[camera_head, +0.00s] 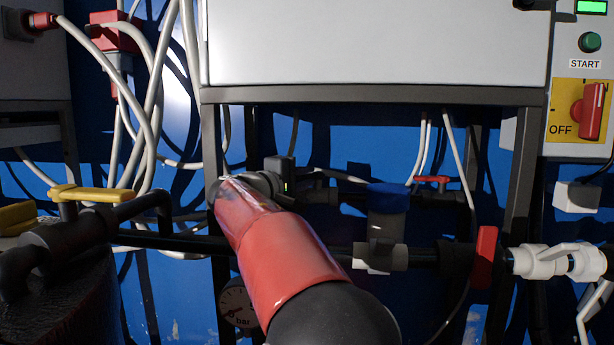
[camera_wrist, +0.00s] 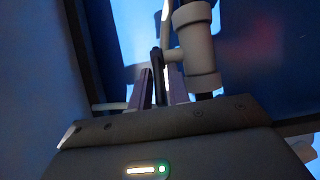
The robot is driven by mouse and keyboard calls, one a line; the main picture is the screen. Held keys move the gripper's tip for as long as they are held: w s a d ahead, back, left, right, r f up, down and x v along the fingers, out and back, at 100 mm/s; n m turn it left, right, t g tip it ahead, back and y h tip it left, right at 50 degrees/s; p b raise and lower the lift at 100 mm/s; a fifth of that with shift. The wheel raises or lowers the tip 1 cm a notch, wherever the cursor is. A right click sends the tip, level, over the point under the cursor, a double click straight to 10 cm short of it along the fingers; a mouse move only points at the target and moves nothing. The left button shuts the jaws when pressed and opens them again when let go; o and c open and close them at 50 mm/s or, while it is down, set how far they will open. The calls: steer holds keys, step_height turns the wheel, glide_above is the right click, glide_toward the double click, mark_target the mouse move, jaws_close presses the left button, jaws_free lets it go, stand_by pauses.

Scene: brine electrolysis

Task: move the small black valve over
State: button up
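My gripper (camera_wrist: 160,88) is in the wrist view with its two fingers pointing up, a small gap apart. A thin black piece (camera_wrist: 157,65), which may be the small black valve's handle, stands between or just behind the fingertips; I cannot tell whether they touch it. It sits beside a short side branch of a grey pipe fitting (camera_wrist: 196,45). In the head view my red arm reaches up to the black gripper body (camera_head: 282,178) under the white cabinet. The fingertips and the valve are not clear there.
The white cabinet (camera_head: 375,45) is on a dark frame above. A blue-capped fitting (camera_head: 388,198), small red-handled valve (camera_head: 432,180), larger red handle (camera_head: 484,257) and white valve (camera_head: 545,262) are to the right. Yellow handles (camera_head: 95,194) and hanging cables (camera_head: 152,90) are left.

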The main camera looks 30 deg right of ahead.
steer(key=shift+w+d, duration=0.2)
steer(key=shift+d, duration=0.2)
jaws_close()
steer(key=shift+s+f+n+t+b, duration=0.15)
steer(key=shift+n+t+b, duration=0.15)
steer(key=shift+t+b, duration=0.2)
steer(key=t+y+b, duration=0.1)
steer(key=n+t+b, duration=0.1)
steer(key=shift+s+d+f+n+y+b, duration=0.1)
steer(key=shift+s+f+n+y+b, duration=0.05)
steer(key=shift+s+n+y+b, duration=0.2)
steer(key=shift+s+d+r+n+t+y+b, duration=0.15)
steer(key=shift+n+t+y+b, duration=0.1)
steer(key=shift+n+t+y, duration=0.7)
steer(key=shift+s+r+n+t+y+b, duration=0.1)
steer(key=shift+n+t+y+b, duration=0.1)
steer(key=shift+n+t+y, duration=0.8)
steer(key=shift+s+d+r+n+t+y+b, duration=0.2)
steer(key=shift+n+t+y, duration=0.45)
steer(key=shift+y, duration=0.55)
steer(key=shift+a+f, duration=0.1)
steer(key=shift+f, duration=0.1)
